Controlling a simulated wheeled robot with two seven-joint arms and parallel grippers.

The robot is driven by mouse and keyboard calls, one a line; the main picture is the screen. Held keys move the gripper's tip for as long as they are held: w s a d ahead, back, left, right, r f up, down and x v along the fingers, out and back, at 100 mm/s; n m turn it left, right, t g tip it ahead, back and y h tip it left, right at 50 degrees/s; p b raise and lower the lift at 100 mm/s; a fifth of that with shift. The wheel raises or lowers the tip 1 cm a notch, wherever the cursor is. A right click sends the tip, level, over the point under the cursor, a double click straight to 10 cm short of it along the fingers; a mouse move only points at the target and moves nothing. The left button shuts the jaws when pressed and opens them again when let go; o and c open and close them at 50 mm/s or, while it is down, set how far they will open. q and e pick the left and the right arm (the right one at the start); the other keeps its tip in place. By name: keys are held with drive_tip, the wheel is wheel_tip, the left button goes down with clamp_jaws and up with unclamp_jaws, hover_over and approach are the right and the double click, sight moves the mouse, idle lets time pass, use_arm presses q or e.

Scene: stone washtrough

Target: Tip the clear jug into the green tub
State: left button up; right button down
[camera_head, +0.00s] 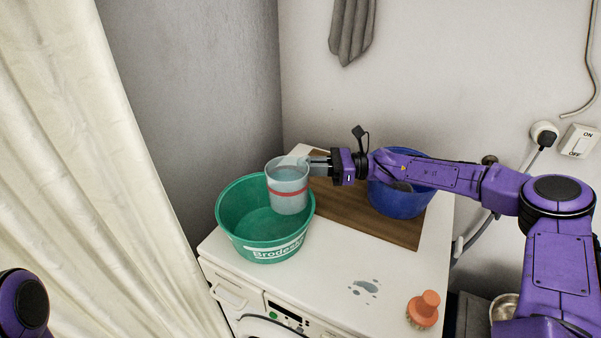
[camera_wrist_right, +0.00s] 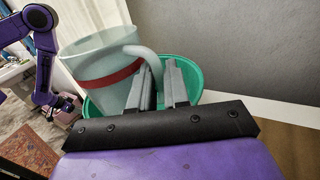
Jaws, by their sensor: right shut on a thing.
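The clear jug (camera_head: 288,190) has a red band and looks upright in the head view, over the right part of the green tub (camera_head: 262,254). The jug (camera_wrist_right: 100,62) and the tub's rim (camera_wrist_right: 190,66) also show in the right wrist view. My right gripper (camera_head: 312,165) is shut on the jug's handle and holds it from the right; its fingers (camera_wrist_right: 158,85) show at the handle in the wrist view. The jug seems to hold liquid. The tub stands on the white machine top.
A blue tub (camera_head: 400,205) stands on a brown board (camera_head: 345,212), partly behind my right arm. An orange brush (camera_head: 423,309) and a small puddle (camera_head: 365,288) are on the white top (camera_head: 325,278). A pale curtain (camera_head: 100,180) hangs at left.

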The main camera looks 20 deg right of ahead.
drive_tip(key=shift+d+r, duration=0.1)
drive_tip(key=shift+r, duration=0.05)
drive_tip(key=shift+s+r, duration=0.1)
drive_tip(key=shift+r, duration=0.05)
drive_tip(key=shift+r+n+p, duration=0.6)
drive_tip(key=shift+r+p, duration=0.1)
drive_tip(key=shift+p, duration=0.35)
drive_tip(key=shift+d+r+n+g+h+p, duration=0.1)
drive_tip(key=shift+r+n+g+h+p, duration=0.2)
drive_tip(key=shift+n+g+h+p, duration=0.2)
drive_tip(key=shift+s+r+n+p, duration=0.1)
drive_tip(key=shift+r+n+p, duration=0.2)
drive_tip(key=shift+r+p, duration=0.55)
drive_tip(key=shift+a+n+h+p, duration=0.2)
drive_tip(key=shift+n+h+p, duration=0.15)
drive_tip(key=shift+p, duration=0.35)
drive_tip(key=shift+s+r, duration=0.1)
